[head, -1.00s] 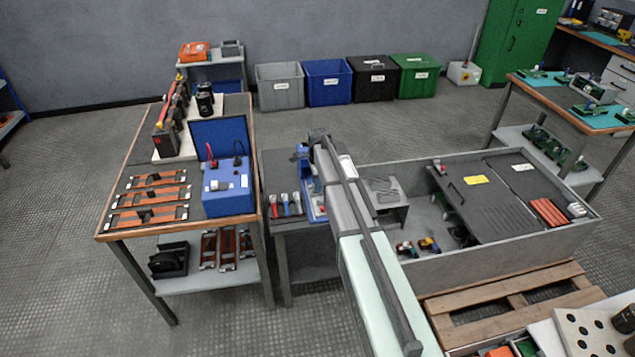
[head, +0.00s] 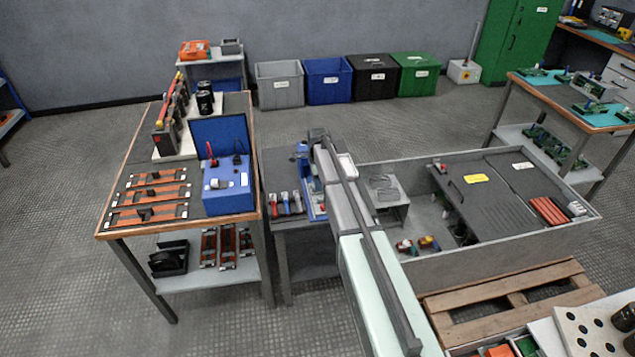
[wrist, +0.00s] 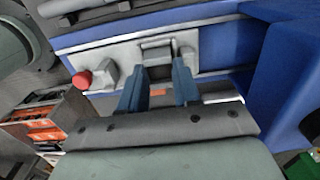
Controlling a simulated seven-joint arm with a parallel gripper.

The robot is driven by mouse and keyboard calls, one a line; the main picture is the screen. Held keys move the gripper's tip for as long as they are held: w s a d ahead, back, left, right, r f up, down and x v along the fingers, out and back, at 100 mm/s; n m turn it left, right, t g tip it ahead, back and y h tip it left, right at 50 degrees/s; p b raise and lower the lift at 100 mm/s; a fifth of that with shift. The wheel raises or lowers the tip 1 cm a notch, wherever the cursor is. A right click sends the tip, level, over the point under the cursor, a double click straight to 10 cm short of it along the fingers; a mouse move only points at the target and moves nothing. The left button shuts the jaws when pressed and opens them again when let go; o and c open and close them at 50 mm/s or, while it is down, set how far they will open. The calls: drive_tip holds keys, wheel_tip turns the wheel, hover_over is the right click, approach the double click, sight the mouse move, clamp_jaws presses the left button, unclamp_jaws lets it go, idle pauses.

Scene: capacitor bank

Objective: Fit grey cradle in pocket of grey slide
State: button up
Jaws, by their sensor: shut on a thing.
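My gripper (wrist: 159,72) shows in the wrist view, its two blue fingers shut on a small grey block that I take for the grey cradle (wrist: 157,50). The cradle is at a pale grey plate, apparently the grey slide (wrist: 122,54), set along a blue fixture (wrist: 225,45). The fingers hide parts of both, so I cannot tell whether the cradle is seated in the pocket or just above it. A grey bracket with a red knob (wrist: 81,80) is on the plate to the left. In the head view my arm hides the gripper and cradle; part of the blue fixture (head: 314,203) shows.
Several small coloured-handled tools (head: 285,203) lie left of the fixture. A blue box (head: 228,190) stands on the wooden-edged table farther left. A grey open-fronted stand (head: 388,195) and a large grey bin (head: 490,262) are to the right of my arm.

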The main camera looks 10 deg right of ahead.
drive_tip(key=shift+f, duration=0.15)
idle(0.4)
drive_tip(key=o, duration=1.1)
drive_tip(key=shift+c, duration=0.2)
drive_tip(key=shift+r, duration=4)
